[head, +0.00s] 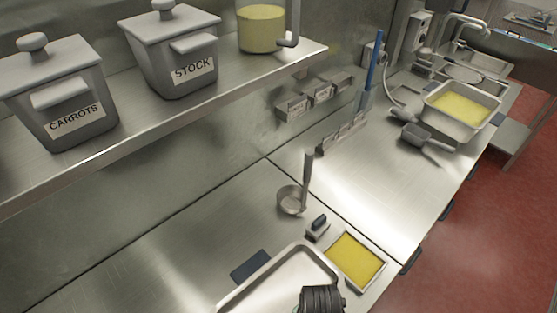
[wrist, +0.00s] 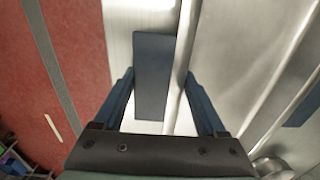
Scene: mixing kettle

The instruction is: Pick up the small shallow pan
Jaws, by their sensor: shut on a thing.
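The small shallow pan (head: 228,300), an empty metal tray with a raised rim, lies on the steel counter at the bottom of the head view, partly cut off by the frame. My gripper (wrist: 160,80) is at its near right side; in the head view only my dark wrist shows over the pan. In the wrist view the two dark blue fingers stand on either side of the pan's metal rim (wrist: 182,55), shut on it. A dark blue strip (wrist: 152,75) also shows between the fingers. The exact contact is hard to see.
A yellow-filled container (head: 355,260) stands close right of the pan, with a small dark-handled tool (head: 318,227) beside it. A ladle (head: 292,200) is behind. A dark blue flat piece (head: 250,266) lies behind the pan. A shelf (head: 150,130) with pots overhangs the left.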

